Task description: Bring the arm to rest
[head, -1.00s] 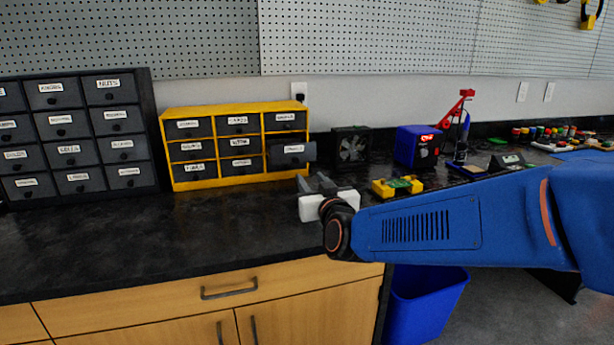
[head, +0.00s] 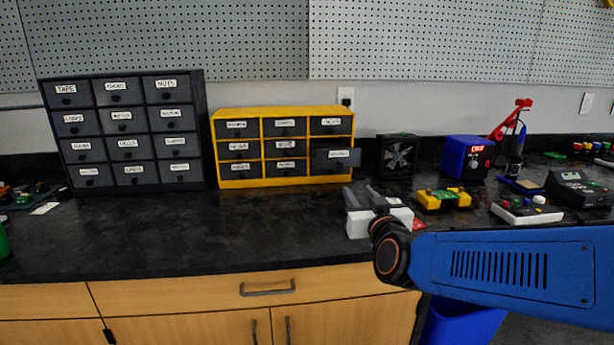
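My gripper (head: 358,198) is at the end of my blue arm, in the right half of the head view. It is low over the black counter (head: 200,233), in front of the yellow drawer cabinet (head: 216,150). Its grey fingers point away toward the cabinet and look apart, with nothing visible between them. The arm reaches in from the right edge. One drawer (head: 335,159) at the right of the yellow cabinet's middle row sticks out. The gripper is nearer to me than this drawer and appears clear of it.
A dark drawer cabinet (head: 207,130) stands at left. Right of the gripper are a black fan (head: 397,154), a blue box with a red display (head: 466,157), a yellow fixture (head: 443,199) and a meter (head: 580,189). A blue bin (head: 462,325) stands below. The counter's left middle is clear.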

